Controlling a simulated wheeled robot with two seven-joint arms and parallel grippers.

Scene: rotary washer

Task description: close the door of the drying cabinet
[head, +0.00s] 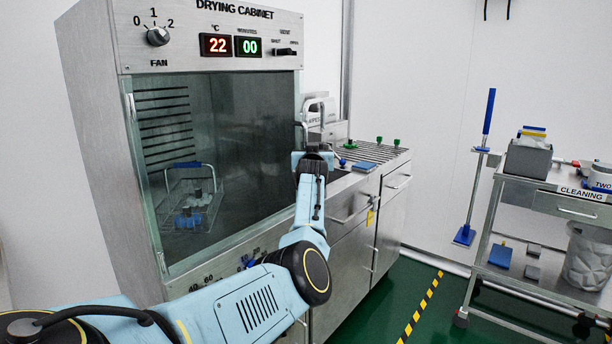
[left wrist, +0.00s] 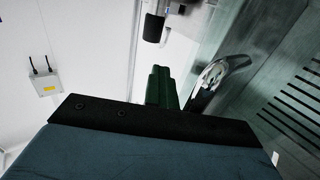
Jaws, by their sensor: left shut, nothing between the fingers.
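The drying cabinet (head: 95,120) stands at the left with its display and knob on top. Its glass door (head: 245,150) covers the front; I cannot tell whether it is fully shut or slightly ajar. A metal handle (head: 303,128) is at the door's right edge. My left gripper (head: 318,149) is in front of the door's right edge, just below the handle. In the left wrist view, the shut fingers (left wrist: 161,88) are close beside the chrome handle (left wrist: 212,82), with nothing between them. I cannot tell whether they touch it. My right gripper is not in view.
A basket (head: 190,200) with blue items shows through the glass. A steel counter (head: 398,158) with a grooved top adjoins the cabinet on the right. A cleaning cart (head: 540,190) stands far right. The green floor between them is clear, with a yellow-black stripe (head: 420,305).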

